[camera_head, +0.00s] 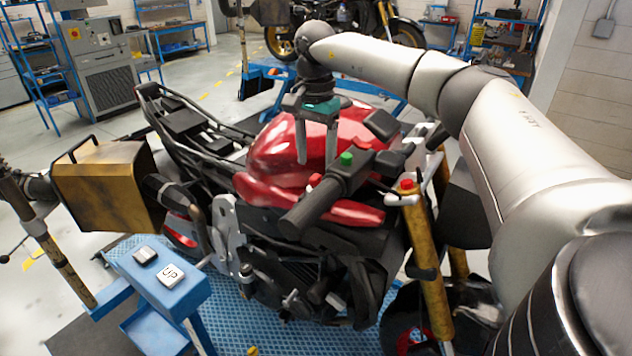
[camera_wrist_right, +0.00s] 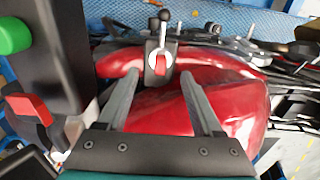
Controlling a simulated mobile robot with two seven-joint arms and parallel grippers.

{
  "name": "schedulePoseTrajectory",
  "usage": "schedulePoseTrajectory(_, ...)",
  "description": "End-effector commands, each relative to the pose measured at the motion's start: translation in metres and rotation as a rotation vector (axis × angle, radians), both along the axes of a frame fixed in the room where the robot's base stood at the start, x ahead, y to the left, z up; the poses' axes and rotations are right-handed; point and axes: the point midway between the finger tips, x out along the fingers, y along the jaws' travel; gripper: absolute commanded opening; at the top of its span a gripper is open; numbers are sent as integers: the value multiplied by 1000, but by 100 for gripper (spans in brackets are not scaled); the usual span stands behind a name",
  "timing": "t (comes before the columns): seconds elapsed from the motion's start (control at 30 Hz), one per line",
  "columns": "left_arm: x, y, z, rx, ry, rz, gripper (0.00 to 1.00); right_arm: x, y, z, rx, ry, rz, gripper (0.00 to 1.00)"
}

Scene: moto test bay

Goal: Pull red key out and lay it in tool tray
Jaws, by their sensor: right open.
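In the right wrist view, a small red piece (camera_wrist_right: 160,66), which looks like the red key, sits upright in a pale ring on a black mount. My right gripper (camera_wrist_right: 159,76) is open, with one finger on each side of this piece and visible gaps to both. In the head view, my right gripper (camera_head: 317,160) points down over the motorcycle's red tank (camera_head: 350,130), behind the handlebar grip. The key cannot be made out there. A low blue tray (camera_head: 150,328) stands at the lower left; I cannot tell whether it is the tool tray. My left gripper is out of view.
The black handlebar grip (camera_head: 312,208) with a green button (camera_head: 346,159) lies close in front of my right gripper. A blue stand (camera_head: 165,285) with an UP button is at the lower left. A gold-brown box (camera_head: 105,185) is at the left.

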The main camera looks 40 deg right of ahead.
Motion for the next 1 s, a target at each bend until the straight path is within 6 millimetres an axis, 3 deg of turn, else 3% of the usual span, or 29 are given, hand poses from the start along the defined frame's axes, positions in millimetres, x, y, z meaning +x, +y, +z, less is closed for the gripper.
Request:
schedulePoseTrajectory(0.1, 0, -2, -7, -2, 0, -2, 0, -1, 0, -20, 0, 2, 0, 68)
schedulePoseTrajectory(0.33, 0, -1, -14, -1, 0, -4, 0, 0, 0, -41, 0, 1, 0, 68)
schedulePoseTrajectory(1.0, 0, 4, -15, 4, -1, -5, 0, 0, 0, -45, 0, 0, 0, 68)
